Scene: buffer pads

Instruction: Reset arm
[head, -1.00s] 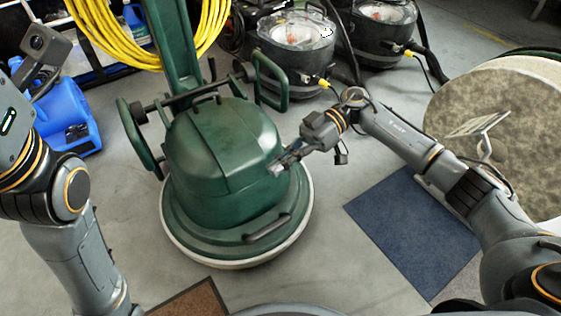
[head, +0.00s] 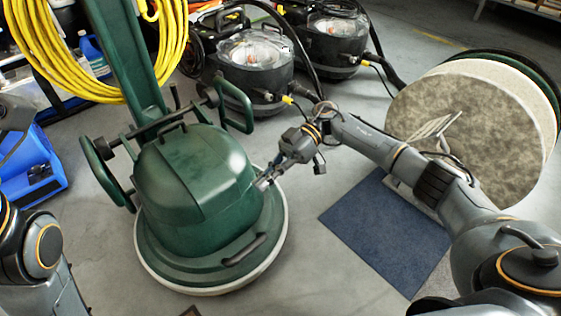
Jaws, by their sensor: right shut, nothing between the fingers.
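My right gripper (head: 266,180) is shut and empty. In the head view it shows in front of the right side of the green floor machine (head: 195,185); I cannot tell whether it touches it. My right arm reaches in from the lower right.
Yellow cable (head: 95,85) hangs by the machine's green column. Black vacuums (head: 250,75) stand behind. A stack of large round pads (head: 470,120) stands at the right. A blue mat (head: 385,235) lies on open grey floor. A blue machine (head: 40,175) sits at left.

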